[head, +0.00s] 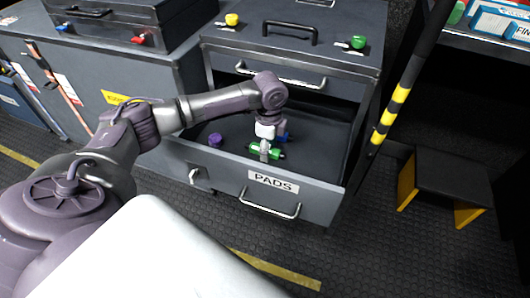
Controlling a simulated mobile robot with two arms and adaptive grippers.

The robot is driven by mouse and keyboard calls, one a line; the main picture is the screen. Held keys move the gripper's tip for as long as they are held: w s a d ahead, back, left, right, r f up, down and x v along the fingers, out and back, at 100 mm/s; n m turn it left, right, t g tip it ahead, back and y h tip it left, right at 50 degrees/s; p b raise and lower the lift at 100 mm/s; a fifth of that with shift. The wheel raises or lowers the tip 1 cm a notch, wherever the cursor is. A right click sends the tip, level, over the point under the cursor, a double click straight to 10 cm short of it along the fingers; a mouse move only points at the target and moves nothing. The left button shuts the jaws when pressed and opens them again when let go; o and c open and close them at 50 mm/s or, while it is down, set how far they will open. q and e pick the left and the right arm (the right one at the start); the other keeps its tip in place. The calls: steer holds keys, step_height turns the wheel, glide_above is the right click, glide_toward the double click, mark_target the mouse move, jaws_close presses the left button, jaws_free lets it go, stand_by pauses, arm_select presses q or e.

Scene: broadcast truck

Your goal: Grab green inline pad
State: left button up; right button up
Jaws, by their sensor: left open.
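The green inline pad (276,155) lies in the open drawer labelled PADS (230,167), close to its front wall. It is a small green and dark cylinder. My left gripper (265,154) points down into the drawer right at the pad and partly covers it. The gripper is open; whether its fingers touch the pad is too small to tell. My right gripper is not in view.
A purple round item (215,140) and a blue item (283,136) are also in the drawer. A yellow-black striped pole (392,106) stands right of the drawer. A black step stool (450,183) is on the floor at right.

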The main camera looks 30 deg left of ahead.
arm_select(q)
jaws_close()
stand_by(0.3)
